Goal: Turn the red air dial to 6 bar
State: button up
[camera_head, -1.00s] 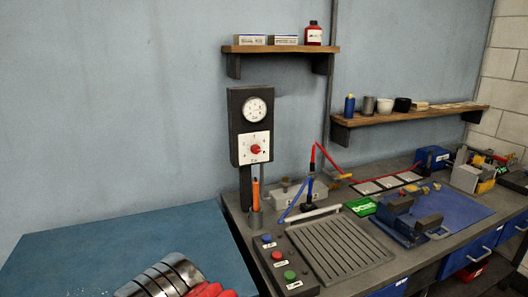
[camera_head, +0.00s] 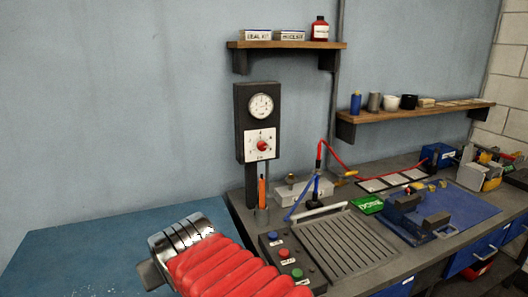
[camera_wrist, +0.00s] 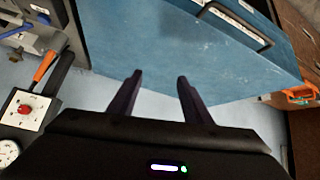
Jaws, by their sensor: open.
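The red air dial (camera_head: 262,146) sits on a white scale plate on a dark upright panel, below a round white gauge (camera_head: 261,106). In the wrist view the red dial (camera_wrist: 25,109) is at the left edge, with the gauge (camera_wrist: 8,152) below it, partly cut off. My gripper (camera_wrist: 158,78) is open and empty, its two dark fingers pointing toward a blue surface. The gripper is well apart from the dial. In the head view my arm shows as red and metal at the bottom, and the fingers are not visible there. The dial's exact setting is too small to read.
A workbench (camera_head: 350,290) on the right carries a button box (camera_head: 287,262), a slatted plate (camera_head: 337,243) and a blue vise (camera_head: 412,218). An orange-handled tool (camera_head: 262,190) stands in a cup below the panel. A shelf (camera_head: 290,45) hangs above the dial. The blue tabletop (camera_head: 80,250) on the left is clear.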

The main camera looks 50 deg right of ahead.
jog(key=w+d+r+m+t+h, duration=0.25)
jog(key=w+d, duration=0.25)
jog(key=d, duration=0.6)
jog(key=t+h, duration=0.4)
jog(key=t, duration=0.1)
send_near(263, 148)
jog(key=shift+m+y, duration=0.25)
jog(key=shift+m, duration=0.2)
jog(key=v, duration=0.5)
jog(key=shift+s+a+r, duration=0.1)
jog(key=shift+s+a, duration=0.05)
jog(key=shift+s, duration=0.1)
jog(key=x, duration=1.4)
jog(key=shift+s, duration=0.1)
jog(key=shift+c, duration=0.6)
